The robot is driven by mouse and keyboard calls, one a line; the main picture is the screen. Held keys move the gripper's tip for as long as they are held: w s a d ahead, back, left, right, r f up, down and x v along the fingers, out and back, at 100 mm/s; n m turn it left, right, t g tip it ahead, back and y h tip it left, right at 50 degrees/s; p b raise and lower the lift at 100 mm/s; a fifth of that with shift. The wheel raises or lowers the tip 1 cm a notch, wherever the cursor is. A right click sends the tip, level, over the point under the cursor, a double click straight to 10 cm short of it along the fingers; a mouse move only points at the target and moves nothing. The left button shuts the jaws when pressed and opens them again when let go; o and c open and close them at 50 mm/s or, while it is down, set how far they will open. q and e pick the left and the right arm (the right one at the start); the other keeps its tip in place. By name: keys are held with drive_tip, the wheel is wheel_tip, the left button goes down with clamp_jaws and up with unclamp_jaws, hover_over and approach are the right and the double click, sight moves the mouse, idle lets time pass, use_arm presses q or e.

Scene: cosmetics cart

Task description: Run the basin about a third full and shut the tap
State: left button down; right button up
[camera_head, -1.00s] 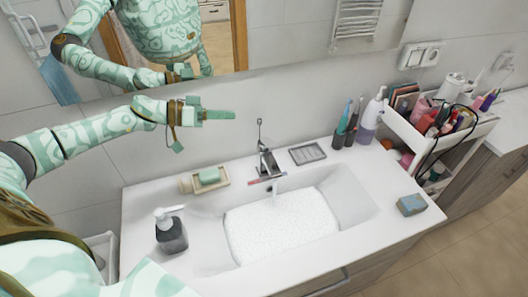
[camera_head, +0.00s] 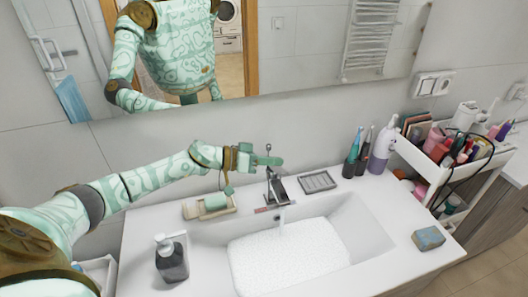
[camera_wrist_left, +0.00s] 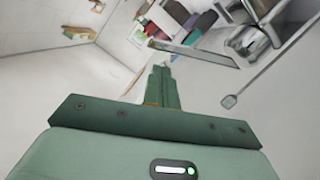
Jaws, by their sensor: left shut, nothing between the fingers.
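The chrome tap (camera_head: 277,190) stands at the back of the basin (camera_head: 352,222), with a thin upright lever ending in a small knob. A pale stream seems to fall from its spout. A white speckled surface (camera_head: 285,258) covers the basin's bottom; its depth is hard to tell. My left gripper (camera_head: 270,160) is shut and empty, beside the lever just above the tap. Whether it touches the lever cannot be told. In the left wrist view the shut fingers (camera_wrist_left: 159,86) point ahead, and the tap (camera_wrist_left: 256,38) with its lever lies to the right, apart from them. My right gripper is out of view.
A soap dish with green soap (camera_head: 214,203) and a dark pump bottle (camera_head: 171,260) stand left of the basin. A mirror hangs above.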

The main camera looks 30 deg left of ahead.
use_arm(q)
drive_tip(key=shift+s+d+f, duration=0.2)
drive_tip(key=shift+f, duration=0.3)
